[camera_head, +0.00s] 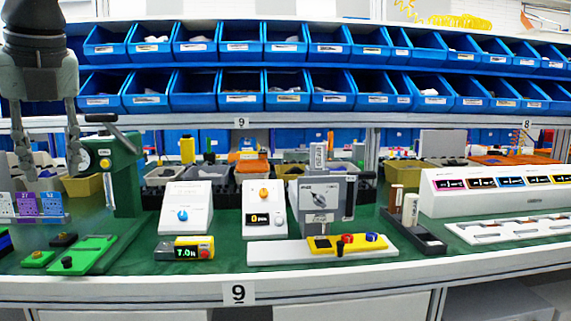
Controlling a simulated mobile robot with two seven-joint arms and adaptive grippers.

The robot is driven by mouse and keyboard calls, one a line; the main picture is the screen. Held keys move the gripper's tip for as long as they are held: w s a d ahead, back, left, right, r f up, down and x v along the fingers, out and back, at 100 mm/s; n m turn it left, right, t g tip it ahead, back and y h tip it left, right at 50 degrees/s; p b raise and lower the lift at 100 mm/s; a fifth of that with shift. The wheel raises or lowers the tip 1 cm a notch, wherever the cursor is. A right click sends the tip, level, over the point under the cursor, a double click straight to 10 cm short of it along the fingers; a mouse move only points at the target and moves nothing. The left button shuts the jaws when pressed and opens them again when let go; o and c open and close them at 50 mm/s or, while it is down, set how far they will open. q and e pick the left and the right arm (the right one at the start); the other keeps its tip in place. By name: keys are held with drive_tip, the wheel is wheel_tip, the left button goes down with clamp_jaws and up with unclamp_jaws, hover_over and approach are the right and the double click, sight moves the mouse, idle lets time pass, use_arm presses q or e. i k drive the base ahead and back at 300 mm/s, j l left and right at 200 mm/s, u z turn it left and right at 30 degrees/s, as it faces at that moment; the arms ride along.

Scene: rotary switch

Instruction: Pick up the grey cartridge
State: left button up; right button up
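A small grey block (410,210), which looks like the grey cartridge, stands upright in a dark holder (428,241) right of the middle of the bench. A brown block (397,198) stands just behind it to the left. Another light grey upright piece (318,157) sits at the top of a grey device (318,203), so I cannot be sure which one is the cartridge. My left gripper (48,158) hangs at the far left, fingers down and spread apart, with nothing between them. It is far from both grey pieces. My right gripper is not in view.
A green press (123,175) with a dark lever stands right of my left gripper. White knob boxes (187,208) (264,210) and a white panel (490,190) stand on the green bench. Blue bins (241,92) line the shelves behind. Some green mat is bare in front.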

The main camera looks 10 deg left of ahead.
sight(316, 150)
drive_tip(key=i+l, duration=0.25)
drive_tip(key=l, duration=0.15)
drive_tip(key=i+l+u, duration=0.1)
drive_tip(key=i+l, duration=0.45)
drive_tip(key=l, duration=0.2)
drive_tip(key=i+l, duration=0.25)
drive_tip(key=l, duration=0.15)
drive_tip(key=i+l+u, duration=0.1)
drive_tip(key=i+l, duration=0.45)
drive_tip(key=l, duration=0.3)
drive_tip(key=j+u, duration=0.05)
